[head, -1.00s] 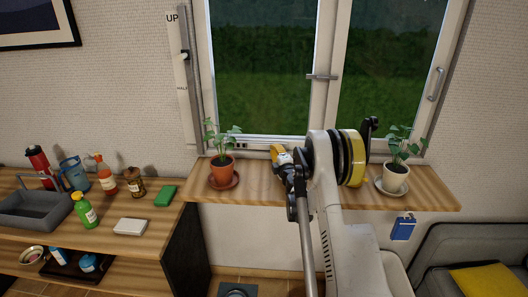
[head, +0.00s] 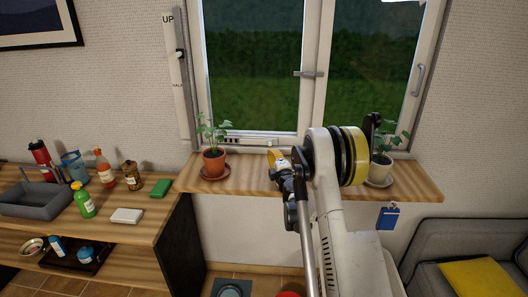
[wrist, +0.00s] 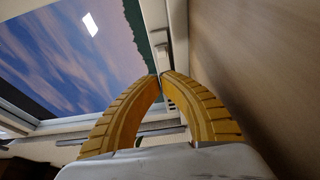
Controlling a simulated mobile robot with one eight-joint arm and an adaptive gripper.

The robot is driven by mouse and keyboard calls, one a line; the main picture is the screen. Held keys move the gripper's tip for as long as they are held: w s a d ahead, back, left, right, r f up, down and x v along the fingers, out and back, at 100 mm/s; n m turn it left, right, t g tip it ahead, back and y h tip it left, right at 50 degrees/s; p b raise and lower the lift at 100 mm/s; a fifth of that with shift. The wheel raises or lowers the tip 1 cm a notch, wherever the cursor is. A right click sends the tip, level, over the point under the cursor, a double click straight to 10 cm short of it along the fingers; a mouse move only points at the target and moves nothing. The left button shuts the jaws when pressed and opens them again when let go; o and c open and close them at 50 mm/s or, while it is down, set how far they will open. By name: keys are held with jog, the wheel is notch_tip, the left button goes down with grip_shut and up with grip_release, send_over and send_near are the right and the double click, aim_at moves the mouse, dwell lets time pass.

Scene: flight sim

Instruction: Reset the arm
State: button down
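My arm rises in front of the window in the head view, its elbow with black and yellow rings partly covering the right plant. My gripper (head: 275,156) shows there as a small yellow shape over the wooden windowsill (head: 245,182). In the wrist view, the two curved yellow fingers of my gripper (wrist: 160,75) meet at their tips, with nothing seen between them. Window glass and a frame lie beyond the fingers.
A plant in a terracotta pot (head: 214,162) stands left on the sill, and one in a white pot (head: 379,169) right. A wooden counter (head: 90,228) at left holds a grey basin (head: 36,200) and several bottles. A grey sofa (head: 425,245) stands at right.

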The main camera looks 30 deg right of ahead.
jog(key=shift+s+a, duration=0.2)
jog(key=shift+s, duration=0.15)
jog(key=shift+w+r, duration=0.1)
jog(key=shift+r, duration=0.1)
jog(key=s+a+r+m+g+h, duration=0.1)
jog(key=s+a+r+m, duration=0.15)
jog(key=r, duration=0.35)
jog(key=s+a+r+m+h, duration=0.1)
jog(key=r+m, duration=0.2)
jog(key=r, duration=0.4)
jog(key=s+a+r+m+g, duration=0.2)
jog(key=s+a+r+m, duration=0.3)
jog(key=s, duration=0.3)
jog(key=s+a+f+m+g+y, duration=0.1)
jog(key=s+a+f+g+y, duration=0.1)
jog(key=s+a, duration=0.5)
jog(key=s+a+f+m+g+y, duration=0.2)
jog(key=s+a+f, duration=0.3)
jog(key=s, duration=0.9)
jog(key=s+a+f+m+g+y, duration=0.1)
jog(key=s+a+f+g+y, duration=0.1)
jog(key=s+a, duration=0.8)
jog(key=shift+s+f+g+y, duration=0.3)
jog(key=shift+s+f+g, duration=0.35)
jog(key=shift+f, duration=0.25)
